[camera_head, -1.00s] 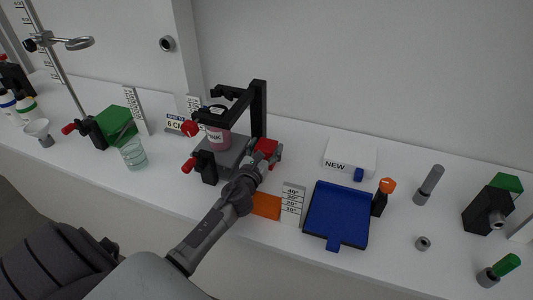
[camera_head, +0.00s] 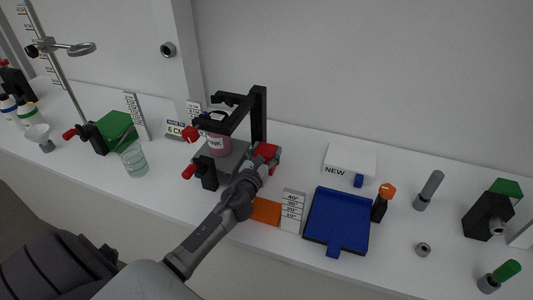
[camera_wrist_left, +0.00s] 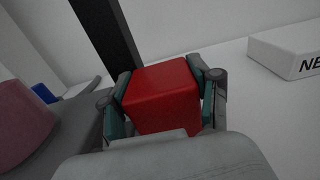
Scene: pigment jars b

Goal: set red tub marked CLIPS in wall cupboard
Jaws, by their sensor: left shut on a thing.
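The red tub (camera_head: 267,150) is in the grip of my left gripper (camera_head: 262,162), beside the black-framed stand at the middle of the counter. In the left wrist view the red tub (camera_wrist_left: 163,94) fills the space between the two fingers of the left gripper (camera_wrist_left: 165,103). No CLIPS marking shows on the faces I see. I cannot tell whether the tub touches the counter. The wall cupboard is not recognisable in these views. My right gripper is not in view.
The black-framed stand (camera_head: 259,114) holds a pink jar (camera_head: 217,143) close on the left. A white box marked NEW (camera_head: 349,158) and a blue tray (camera_head: 337,217) are to the right. An orange block (camera_head: 265,211) lies in front. A glass beaker (camera_head: 134,160) stands left.

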